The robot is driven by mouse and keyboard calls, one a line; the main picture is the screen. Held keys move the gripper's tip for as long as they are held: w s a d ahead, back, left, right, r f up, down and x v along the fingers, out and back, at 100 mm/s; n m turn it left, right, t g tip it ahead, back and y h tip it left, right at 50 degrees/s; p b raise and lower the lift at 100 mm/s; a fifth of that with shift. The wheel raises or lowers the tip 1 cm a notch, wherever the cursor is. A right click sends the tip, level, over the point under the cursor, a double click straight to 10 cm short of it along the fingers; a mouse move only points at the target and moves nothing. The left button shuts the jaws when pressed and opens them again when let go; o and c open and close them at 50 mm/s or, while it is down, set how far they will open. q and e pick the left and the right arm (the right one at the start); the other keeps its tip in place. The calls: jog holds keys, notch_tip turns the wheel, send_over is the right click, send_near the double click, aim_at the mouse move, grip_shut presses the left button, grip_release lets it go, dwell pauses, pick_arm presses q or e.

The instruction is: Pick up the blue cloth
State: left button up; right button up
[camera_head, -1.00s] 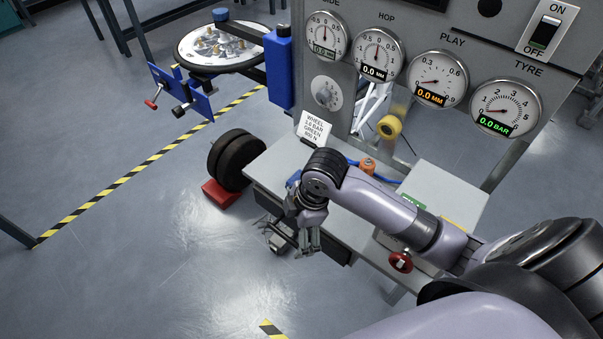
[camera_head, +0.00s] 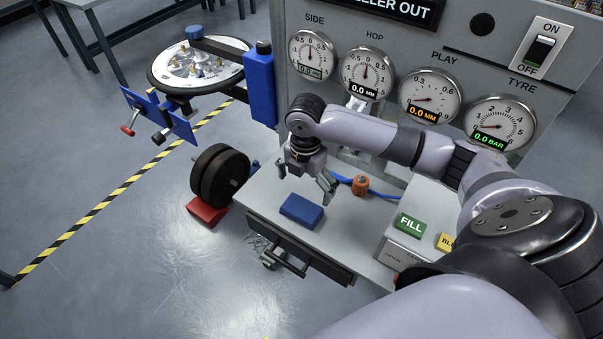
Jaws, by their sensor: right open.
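The blue cloth (camera_head: 302,210), a folded flat block, lies on the grey bench top (camera_head: 350,235) near its front left edge. My right gripper (camera_head: 305,191) is just above and behind the cloth in the picture, fingers spread and pointing down. It is open and empty, and I see a gap between it and the cloth. My left gripper is out of view.
An orange fitting (camera_head: 361,184) on a blue hose stands right of the gripper. A green FILL button (camera_head: 411,225) is on a raised box at the right. A drawer handle (camera_head: 280,255) juts from the bench front. The gauge panel (camera_head: 400,40) rises behind.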

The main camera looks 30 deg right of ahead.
aim_at(302, 207)
notch_tip(302, 207, down, 4)
jog(key=shift+r+p, duration=0.15)
jog(key=shift+p, duration=0.15)
jog(key=shift+f, duration=0.2)
jog(key=shift+a+f+p, duration=0.15)
jog(key=shift+f+p, duration=0.1)
jog(key=shift+p, duration=0.05)
jog(key=f, duration=0.1)
jog(key=f+p, duration=0.1)
jog(key=f, duration=0.1)
jog(key=shift+a+f, duration=0.3)
jog(key=shift+a, duration=0.05)
jog(key=shift+f+p, duration=0.3)
jog(key=shift+f, duration=0.25)
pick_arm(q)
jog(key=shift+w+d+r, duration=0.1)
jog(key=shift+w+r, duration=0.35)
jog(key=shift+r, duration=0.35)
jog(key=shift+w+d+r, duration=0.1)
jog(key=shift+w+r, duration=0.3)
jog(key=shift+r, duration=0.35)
pick_arm(e)
jog(key=c, duration=0.9)
jog(key=shift+r, duration=0.1)
